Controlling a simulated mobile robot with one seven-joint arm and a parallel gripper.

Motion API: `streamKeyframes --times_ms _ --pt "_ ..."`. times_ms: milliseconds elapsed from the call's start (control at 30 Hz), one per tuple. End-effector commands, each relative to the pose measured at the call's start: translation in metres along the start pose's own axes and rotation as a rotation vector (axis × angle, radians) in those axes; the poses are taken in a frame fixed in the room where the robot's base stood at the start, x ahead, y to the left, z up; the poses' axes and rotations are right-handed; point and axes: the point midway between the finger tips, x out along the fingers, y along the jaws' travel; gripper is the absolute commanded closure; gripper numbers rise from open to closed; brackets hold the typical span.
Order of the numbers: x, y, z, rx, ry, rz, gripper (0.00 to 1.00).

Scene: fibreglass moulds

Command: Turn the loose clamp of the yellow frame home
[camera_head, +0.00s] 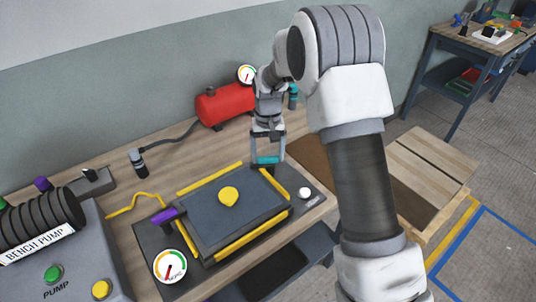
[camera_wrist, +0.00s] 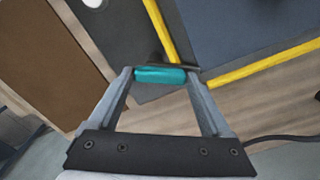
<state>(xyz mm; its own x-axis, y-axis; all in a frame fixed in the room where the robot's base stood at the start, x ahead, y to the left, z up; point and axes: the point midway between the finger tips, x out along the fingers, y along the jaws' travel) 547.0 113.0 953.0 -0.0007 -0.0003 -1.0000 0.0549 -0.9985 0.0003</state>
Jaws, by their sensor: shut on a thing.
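The yellow frame (camera_head: 252,231) lies as bars around a dark grey-blue panel on a dark mould base. Its bars also show in the wrist view (camera_wrist: 160,28). A teal clamp handle (camera_wrist: 160,75) sits at the frame's back corner, beside the ends of two yellow bars. My gripper (camera_head: 267,161) is shut on this teal handle, one finger at each end; the fingers show clearly in the wrist view (camera_wrist: 159,74). A dark piece of the clamp shows just behind the handle. A purple clamp handle (camera_head: 164,215) is at the opposite, left corner.
A yellow knob (camera_head: 228,196) sits mid-panel. A gauge (camera_head: 170,266) and white ball (camera_head: 305,192) are at the base's edges. A red tank (camera_head: 226,105) stands behind, the bench pump (camera_head: 60,250) left. An open wooden crate (camera_head: 430,180) is right of the bench, partly behind my arm.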

Motion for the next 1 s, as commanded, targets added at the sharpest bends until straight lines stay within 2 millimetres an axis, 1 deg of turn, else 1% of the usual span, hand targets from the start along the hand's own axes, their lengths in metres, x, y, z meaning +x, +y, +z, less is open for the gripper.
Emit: streamKeyframes --times_ms 300,500,733,1000 --pt "-0.0007 0.0003 0.0016 -0.272 0.001 -0.001 0.73" --pt "-0.0008 0.0006 0.0024 -0.396 0.001 -0.001 0.73" --pt "-0.0009 0.0008 0.0029 -0.480 0.001 0.000 0.73" --pt "-0.0009 0.0008 0.0030 -0.509 0.002 0.000 0.73"
